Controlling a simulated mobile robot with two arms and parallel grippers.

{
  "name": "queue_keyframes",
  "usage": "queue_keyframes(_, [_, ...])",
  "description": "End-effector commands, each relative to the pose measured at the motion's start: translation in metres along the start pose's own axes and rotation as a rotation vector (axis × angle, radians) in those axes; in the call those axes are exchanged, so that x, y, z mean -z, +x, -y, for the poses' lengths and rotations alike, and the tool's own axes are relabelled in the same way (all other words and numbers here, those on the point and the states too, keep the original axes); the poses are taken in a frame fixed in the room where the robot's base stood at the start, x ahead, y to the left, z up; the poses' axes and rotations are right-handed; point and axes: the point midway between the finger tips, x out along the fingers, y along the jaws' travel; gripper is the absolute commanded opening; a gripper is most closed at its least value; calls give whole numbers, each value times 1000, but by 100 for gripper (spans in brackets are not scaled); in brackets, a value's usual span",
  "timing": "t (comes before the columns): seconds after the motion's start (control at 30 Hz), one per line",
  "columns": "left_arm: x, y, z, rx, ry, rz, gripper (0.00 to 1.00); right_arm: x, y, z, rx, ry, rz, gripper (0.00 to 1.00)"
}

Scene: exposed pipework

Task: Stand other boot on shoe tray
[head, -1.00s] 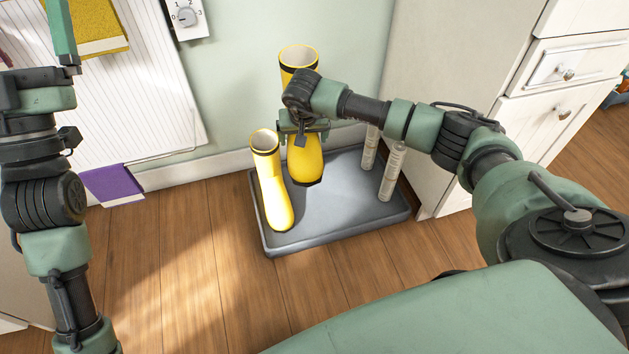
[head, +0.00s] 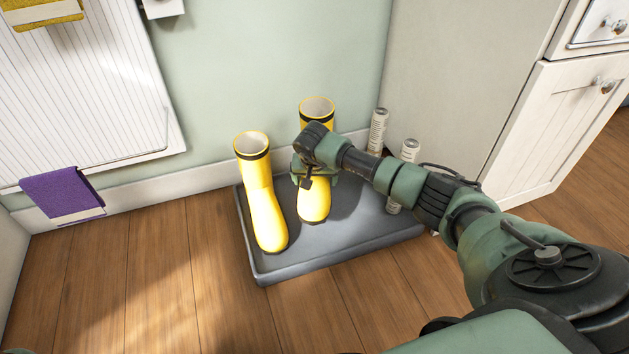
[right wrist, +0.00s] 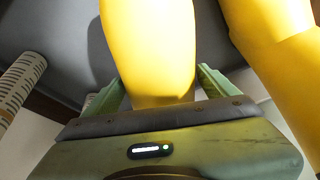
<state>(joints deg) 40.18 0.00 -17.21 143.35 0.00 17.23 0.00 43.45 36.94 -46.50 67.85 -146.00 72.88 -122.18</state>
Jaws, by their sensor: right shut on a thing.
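One yellow boot (head: 262,205) with a black band stands upright on the left part of the grey shoe tray (head: 330,258). My right gripper (head: 314,172) is shut on the other yellow boot (head: 313,205) and holds it upright over the tray, to the right of the first boot. Its toe is at or just above the tray; I cannot tell if the sole touches. In the right wrist view, the held boot (right wrist: 150,45) is between the two green fingers, and the standing boot (right wrist: 275,55) is at the right. My left gripper is out of view.
Pale ribbed cylinders (head: 378,132) stand at the right side of the tray, behind and beneath my right arm. A white cabinet (head: 555,125) is at the right and the wall is behind. A purple cloth (head: 62,195) hangs at the left. The wooden floor in front is clear.

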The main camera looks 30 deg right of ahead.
Motion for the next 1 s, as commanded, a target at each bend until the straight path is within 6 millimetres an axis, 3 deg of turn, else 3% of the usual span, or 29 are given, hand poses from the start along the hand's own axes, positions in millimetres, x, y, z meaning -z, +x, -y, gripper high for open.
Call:
queue_keyframes(0.4, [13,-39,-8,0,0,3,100,-18,43,1,2,1,0,15])
queue_keyframes(1.0, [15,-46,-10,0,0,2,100,-21,51,0,1,0,-2,15])
